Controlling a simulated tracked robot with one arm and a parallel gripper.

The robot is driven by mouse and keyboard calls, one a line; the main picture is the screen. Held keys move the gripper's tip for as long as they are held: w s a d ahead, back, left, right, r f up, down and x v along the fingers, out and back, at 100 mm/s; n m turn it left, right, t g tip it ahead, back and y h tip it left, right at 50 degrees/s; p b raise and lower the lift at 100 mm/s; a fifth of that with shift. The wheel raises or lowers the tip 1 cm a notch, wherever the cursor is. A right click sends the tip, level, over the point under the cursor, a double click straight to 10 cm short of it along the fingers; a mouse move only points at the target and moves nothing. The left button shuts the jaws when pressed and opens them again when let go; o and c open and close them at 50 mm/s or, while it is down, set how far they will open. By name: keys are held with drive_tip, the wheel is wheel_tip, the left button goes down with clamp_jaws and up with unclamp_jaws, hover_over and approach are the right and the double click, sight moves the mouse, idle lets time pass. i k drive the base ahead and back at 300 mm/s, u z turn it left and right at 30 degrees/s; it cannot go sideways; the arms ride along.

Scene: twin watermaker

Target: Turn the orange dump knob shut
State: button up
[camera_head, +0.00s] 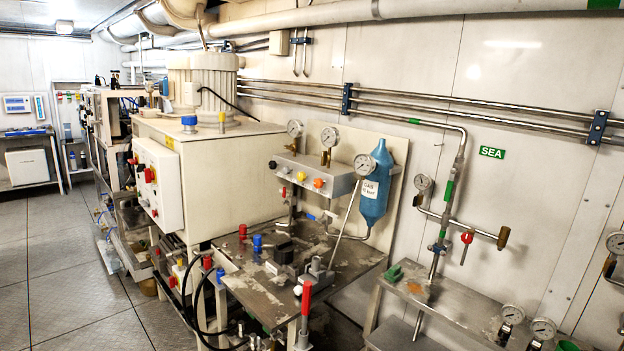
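A small orange knob (318,183) sits on the front of a grey gauge manifold (336,184) at the middle of the view. My gripper does not show in this view, so nothing is seen touching the knob.
A metal worktop (350,258) stands below the manifold, with a red-handled lever (306,300) rising at its front. A blue cylinder (376,190) hangs to the right. A large cream cabinet (215,180) stands left. Open floor (60,270) lies at left.

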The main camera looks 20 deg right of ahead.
sight(318, 182)
drive_tip(key=z, duration=0.05)
drive_tip(key=i, duration=2.5)
drive_tip(key=z, duration=0.35)
